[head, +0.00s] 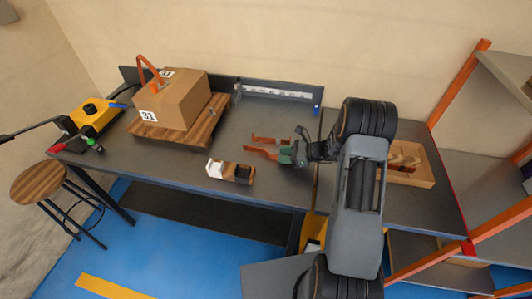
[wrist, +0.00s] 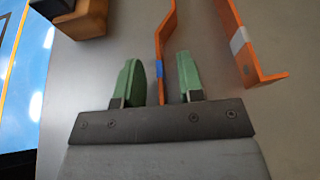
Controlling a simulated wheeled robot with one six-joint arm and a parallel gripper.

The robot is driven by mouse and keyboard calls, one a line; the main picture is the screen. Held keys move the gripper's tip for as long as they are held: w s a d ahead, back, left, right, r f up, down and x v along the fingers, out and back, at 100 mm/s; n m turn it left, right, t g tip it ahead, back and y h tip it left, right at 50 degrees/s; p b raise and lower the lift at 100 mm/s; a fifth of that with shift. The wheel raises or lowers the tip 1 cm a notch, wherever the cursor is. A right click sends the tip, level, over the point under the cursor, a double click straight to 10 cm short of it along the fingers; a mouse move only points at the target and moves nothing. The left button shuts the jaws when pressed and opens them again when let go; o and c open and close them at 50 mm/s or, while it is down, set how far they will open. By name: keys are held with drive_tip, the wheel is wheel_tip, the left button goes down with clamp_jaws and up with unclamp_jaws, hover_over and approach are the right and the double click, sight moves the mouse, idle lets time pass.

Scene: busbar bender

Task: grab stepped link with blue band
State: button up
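The stepped link with the blue band (wrist: 163,40) is an orange bent strip with a small blue wrap. In the wrist view it runs from the top edge down between my two green fingertips. In the head view my gripper (head: 287,154) is low over the bench at the right end of this link (head: 260,151). A second orange link with a pale grey band (wrist: 239,40) lies to the right in the wrist view, outside the fingers.
A wood block with a white part (head: 231,172) sits near the bench's front edge. A cardboard box (head: 185,100) stands on a wooden board at left. A wooden tray (head: 420,178) is at right, beyond my arm. The bench around the links is mostly clear.

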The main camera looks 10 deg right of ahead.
drive_tip(key=shift+w+a+f, duration=0.15)
drive_tip(key=shift+a+f, duration=0.05)
drive_tip(key=shift+a, duration=0.2)
drive_tip(key=shift+c, duration=0.4)
clamp_jaws()
